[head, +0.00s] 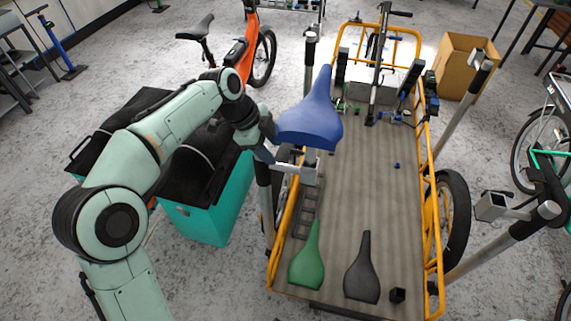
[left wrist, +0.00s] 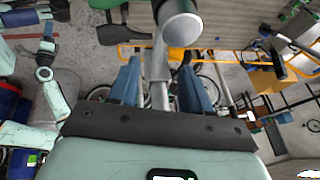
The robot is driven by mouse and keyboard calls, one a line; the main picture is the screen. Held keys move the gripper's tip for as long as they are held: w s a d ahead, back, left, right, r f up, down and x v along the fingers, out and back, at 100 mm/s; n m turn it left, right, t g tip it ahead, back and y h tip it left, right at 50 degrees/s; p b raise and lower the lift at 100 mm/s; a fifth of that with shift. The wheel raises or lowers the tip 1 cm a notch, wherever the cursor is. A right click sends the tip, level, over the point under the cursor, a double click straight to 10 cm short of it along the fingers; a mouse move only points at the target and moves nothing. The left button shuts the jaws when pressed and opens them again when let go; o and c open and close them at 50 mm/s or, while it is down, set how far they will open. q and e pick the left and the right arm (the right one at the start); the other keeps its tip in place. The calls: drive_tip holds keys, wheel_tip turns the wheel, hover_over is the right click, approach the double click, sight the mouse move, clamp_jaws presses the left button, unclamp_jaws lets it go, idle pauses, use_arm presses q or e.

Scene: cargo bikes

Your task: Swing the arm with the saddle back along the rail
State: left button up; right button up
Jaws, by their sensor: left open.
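The blue saddle (head: 310,124) sits level on the end of a short grey swing arm (head: 290,168), above the left edge of the cargo bike's bed. The swing arm joins an upright grey post (head: 266,205) outside the orange side rail (head: 281,240). My left gripper (head: 270,150) is at the post end of the arm, left of the saddle and partly hiding it. In the left wrist view its blue fingers (left wrist: 160,90) stand apart with a metal bar (left wrist: 160,75) between them; contact cannot be told. My right arm shows at that view's left, its gripper (left wrist: 46,30) small and unclear.
A green saddle (head: 307,262) and a black saddle (head: 363,270) lie on the wooden bed (head: 370,200). More grey posts stand at the right, one with an empty bracket (head: 492,206). A teal box (head: 205,205) stands left, a cardboard box (head: 465,65) behind.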

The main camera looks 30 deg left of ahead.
sight(287, 166)
use_arm(q)
drive_tip(key=b+x, duration=0.1)
drive_tip(key=x, duration=0.7)
drive_tip(key=shift+d, duration=0.1)
clamp_jaws()
